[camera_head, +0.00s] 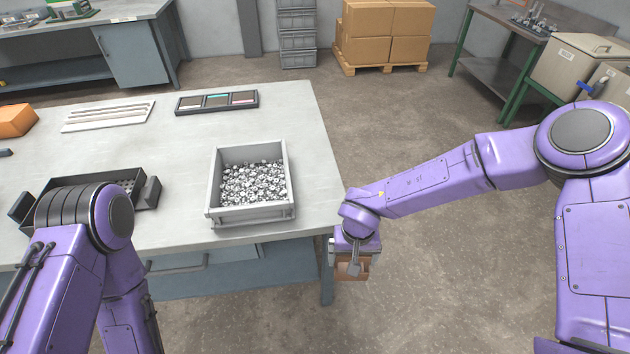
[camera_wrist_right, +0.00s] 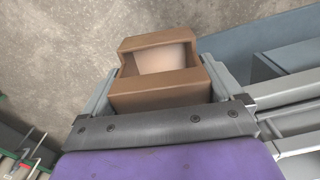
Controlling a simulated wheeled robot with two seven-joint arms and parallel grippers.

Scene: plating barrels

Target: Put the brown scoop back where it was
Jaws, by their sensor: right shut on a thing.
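The brown scoop (camera_wrist_right: 160,90) is held between the two grey fingers of my right gripper (camera_wrist_right: 155,85) in the right wrist view. Its hollow looks empty. In the head view the scoop (camera_head: 352,272) hangs below my right gripper (camera_head: 352,262), beyond the table's right edge and over the floor. My left arm shows at the lower left of the head view, but its gripper is out of sight.
A grey bin (camera_head: 215,211) full of small metal parts stands near the table's (camera_head: 180,130) right edge. A dark perforated tray (camera_head: 150,192) is partly hidden by my left arm. A three-section tray (camera_head: 217,102) and pale strips (camera_head: 107,115) lie behind. An orange box (camera_head: 16,121) stands far left.

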